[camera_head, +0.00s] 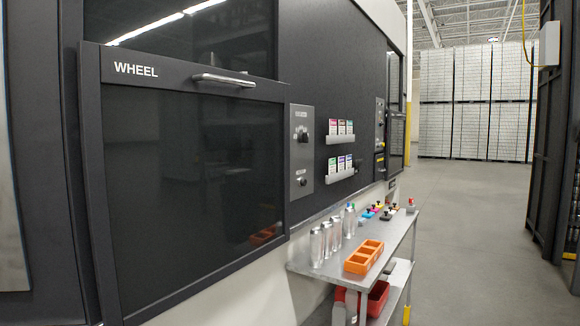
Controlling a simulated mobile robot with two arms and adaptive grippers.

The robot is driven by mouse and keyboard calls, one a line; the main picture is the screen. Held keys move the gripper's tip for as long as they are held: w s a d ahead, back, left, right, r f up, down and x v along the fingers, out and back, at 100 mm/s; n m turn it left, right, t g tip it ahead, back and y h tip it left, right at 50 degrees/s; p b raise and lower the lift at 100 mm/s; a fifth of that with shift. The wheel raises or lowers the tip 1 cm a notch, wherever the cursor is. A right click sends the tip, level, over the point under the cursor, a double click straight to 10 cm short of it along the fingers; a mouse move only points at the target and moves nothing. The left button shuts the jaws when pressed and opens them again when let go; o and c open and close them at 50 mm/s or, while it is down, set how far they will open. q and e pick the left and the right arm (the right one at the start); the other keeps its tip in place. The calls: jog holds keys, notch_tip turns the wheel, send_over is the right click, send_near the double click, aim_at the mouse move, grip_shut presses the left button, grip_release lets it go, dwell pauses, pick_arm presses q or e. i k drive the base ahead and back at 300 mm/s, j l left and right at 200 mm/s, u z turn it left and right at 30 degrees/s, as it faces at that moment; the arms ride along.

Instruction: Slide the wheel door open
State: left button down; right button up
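The wheel door (185,180) is a dark, glossy panel in a black frame on the left side of the machine, labelled "WHEEL" at its top left. A silver horizontal bar handle (224,80) sits on its top rail. The door covers the lower opening, and a dark glass area (190,28) shows above its top rail. Neither of my grippers shows in the head view, and nothing touches the handle.
A grey shelf table (335,262) along the machine holds several silver cans (316,247), an orange tray (364,256) and small coloured items. A control panel (302,150) is right of the door. The floor (470,230) at right is clear. Pallet stacks (475,100) stand behind.

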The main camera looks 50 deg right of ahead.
aim_at(186, 164)
jog(key=z, duration=1.25)
